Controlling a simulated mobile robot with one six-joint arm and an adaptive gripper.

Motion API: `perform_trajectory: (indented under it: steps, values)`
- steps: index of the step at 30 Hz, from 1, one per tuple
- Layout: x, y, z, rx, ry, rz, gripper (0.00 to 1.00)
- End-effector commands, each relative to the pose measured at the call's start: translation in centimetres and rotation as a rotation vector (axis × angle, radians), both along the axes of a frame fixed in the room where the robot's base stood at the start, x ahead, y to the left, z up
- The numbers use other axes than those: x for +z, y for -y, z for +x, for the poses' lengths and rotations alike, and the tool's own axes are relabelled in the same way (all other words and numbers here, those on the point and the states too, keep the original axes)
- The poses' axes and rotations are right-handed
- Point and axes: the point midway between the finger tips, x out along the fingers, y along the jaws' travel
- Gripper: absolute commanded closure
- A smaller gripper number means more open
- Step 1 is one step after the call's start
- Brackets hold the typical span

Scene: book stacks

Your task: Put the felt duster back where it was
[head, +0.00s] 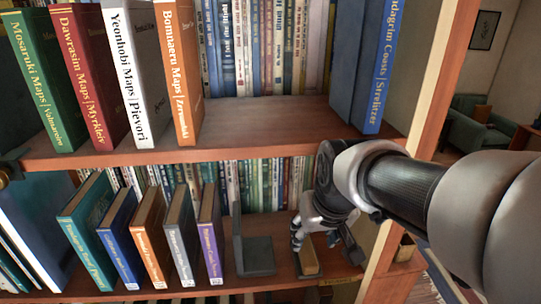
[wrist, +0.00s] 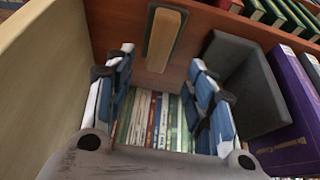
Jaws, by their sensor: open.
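The felt duster (head: 308,259) is a small block with a tan wooden top and a darker, grey-looking underside. It rests on the lower shelf, right of the grey bookend. In the wrist view the duster (wrist: 164,35) lies on the brown board just beyond the fingertips, roughly in line with the gap between them. My gripper (head: 323,243) is over the lower shelf at the duster, its fingers spread on either side. In the wrist view my gripper (wrist: 161,62) is open with nothing between its fingers. Whether a finger touches the duster cannot be told.
A grey bookend (head: 254,255) stands left of the duster, beside a purple book (head: 209,240) and several leaning books. The shelf's wooden side panel (wrist: 40,70) is close on the other side. The upper shelf (head: 250,125) is above; a row of books stands behind.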

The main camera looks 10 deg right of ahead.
Motion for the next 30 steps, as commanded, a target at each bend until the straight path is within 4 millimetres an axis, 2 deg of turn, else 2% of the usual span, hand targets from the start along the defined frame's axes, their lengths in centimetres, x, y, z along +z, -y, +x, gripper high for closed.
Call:
perform_trajectory:
  steps: [4,8,10,13,15,21,25,30]
  values:
    - [2.1,0.0,-0.8,0.0,0.002,0.0,0.5]
    - [2.9,0.0,-1.5,0.0,-0.001,0.0,0.5]
    - [3.2,0.0,-2.5,0.0,0.002,0.0,0.5]
    - [3.2,0.0,-5.4,0.0,0.004,-0.001,0.5]
    - [3.0,0.0,-8.1,-0.001,0.007,-0.001,0.5]
    - [1.1,0.1,-14.9,-0.002,0.006,-0.002,0.5]
    - [0.0,0.1,-17.2,-0.003,0.006,-0.002,0.5]
    - [-0.5,0.1,-18.0,-0.003,0.003,-0.003,0.5]
